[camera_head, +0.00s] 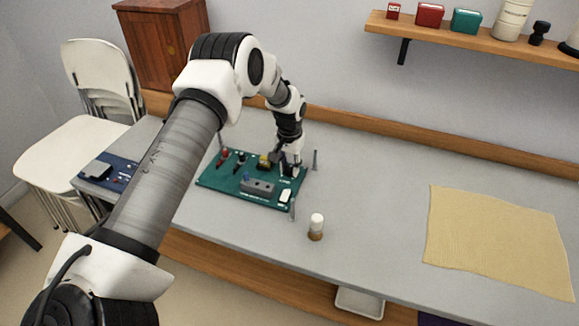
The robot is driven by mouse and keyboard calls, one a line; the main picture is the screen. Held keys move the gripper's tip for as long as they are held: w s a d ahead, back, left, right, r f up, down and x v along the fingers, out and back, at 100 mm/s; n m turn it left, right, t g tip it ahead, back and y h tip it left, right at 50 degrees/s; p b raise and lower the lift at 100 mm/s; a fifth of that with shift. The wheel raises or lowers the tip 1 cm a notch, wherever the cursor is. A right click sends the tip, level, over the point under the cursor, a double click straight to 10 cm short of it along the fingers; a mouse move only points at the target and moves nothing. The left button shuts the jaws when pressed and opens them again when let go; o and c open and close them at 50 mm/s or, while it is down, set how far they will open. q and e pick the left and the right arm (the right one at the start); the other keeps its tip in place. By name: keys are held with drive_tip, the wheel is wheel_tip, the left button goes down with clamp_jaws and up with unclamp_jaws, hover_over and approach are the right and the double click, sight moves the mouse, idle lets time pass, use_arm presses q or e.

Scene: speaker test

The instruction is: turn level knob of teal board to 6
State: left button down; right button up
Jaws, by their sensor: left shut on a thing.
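The teal board (216,180) lies on the grey workbench, left of the middle of the view. It carries a red part and a black part, a yellow block (264,162), a grey block (257,188) and a white piece (285,196). My left gripper (291,172) points down over the board's right back part. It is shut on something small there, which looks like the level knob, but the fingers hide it. The knob's pointer and the scale numbers cannot be read. My right gripper is not in view.
Thin grey posts (315,160) stand around the board. A small white-topped bottle (316,227) stands in front of it. A blue board (122,172) lies at left, partly behind my arm. A tan cloth (497,240) lies at right; the bench between is clear.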

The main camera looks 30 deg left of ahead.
sight(290, 168)
use_arm(q)
drive_tip(key=shift+s+f+m, duration=0.1)
drive_tip(key=shift+f+m, duration=0.05)
drive_tip(key=shift+m, duration=0.65)
drive_tip(key=shift+s+f+m, duration=0.1)
drive_tip(key=shift+m, duration=0.7)
drive_tip(key=c, duration=0.8)
unclamp_jaws()
drive_tip(key=shift+w, duration=0.15)
drive_tip(key=shift+r, duration=0.15)
drive_tip(key=shift+r, duration=0.35)
wheel_tip(290, 168, up, 11)
drive_tip(key=shift+r, duration=0.1)
